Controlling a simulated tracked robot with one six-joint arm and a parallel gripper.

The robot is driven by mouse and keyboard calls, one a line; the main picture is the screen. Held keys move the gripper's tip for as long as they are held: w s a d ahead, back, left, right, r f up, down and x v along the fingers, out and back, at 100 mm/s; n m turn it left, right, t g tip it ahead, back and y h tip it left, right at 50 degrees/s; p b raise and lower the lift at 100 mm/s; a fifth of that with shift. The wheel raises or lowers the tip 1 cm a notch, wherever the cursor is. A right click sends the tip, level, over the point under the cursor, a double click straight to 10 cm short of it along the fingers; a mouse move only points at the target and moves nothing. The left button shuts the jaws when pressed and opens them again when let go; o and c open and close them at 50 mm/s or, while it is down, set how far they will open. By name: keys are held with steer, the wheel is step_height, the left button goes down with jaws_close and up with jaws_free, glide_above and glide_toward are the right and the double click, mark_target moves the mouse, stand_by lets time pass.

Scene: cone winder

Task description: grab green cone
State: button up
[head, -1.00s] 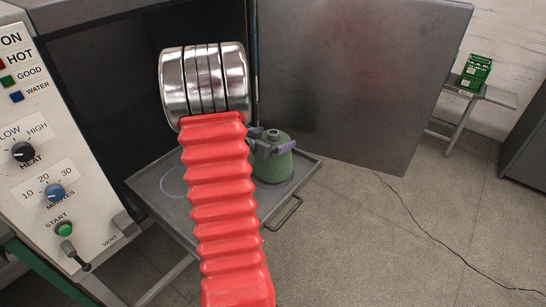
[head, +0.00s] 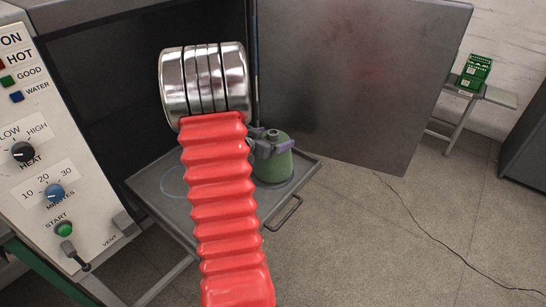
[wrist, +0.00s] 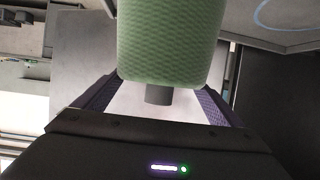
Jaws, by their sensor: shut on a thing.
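The green cone (head: 273,165) stands upright on the grey tray (head: 290,200) in front of the machine. My gripper (head: 268,144) is at the upper part of the cone, with its purple-padded fingers shut on it. My red ribbed arm hides the cone's left edge and part of the gripper. In the wrist view the green cone (wrist: 170,45) fills the top middle, its narrow dark tip pointing toward the gripper's palm. The purple-padded fingers flank it on the left and right. Whether the cone's base touches the tray is hard to tell.
A control panel (head: 50,150) with knobs stands at the left. A large open metal door (head: 360,80) rises behind and right of the tray. A blue circle (head: 174,181) is marked on the tray's left part. Green crates (head: 474,72) sit on a far bench.

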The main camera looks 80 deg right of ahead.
steer(key=shift+r, duration=0.1)
steer(key=c, duration=0.3)
steer(key=shift+r, duration=0.15)
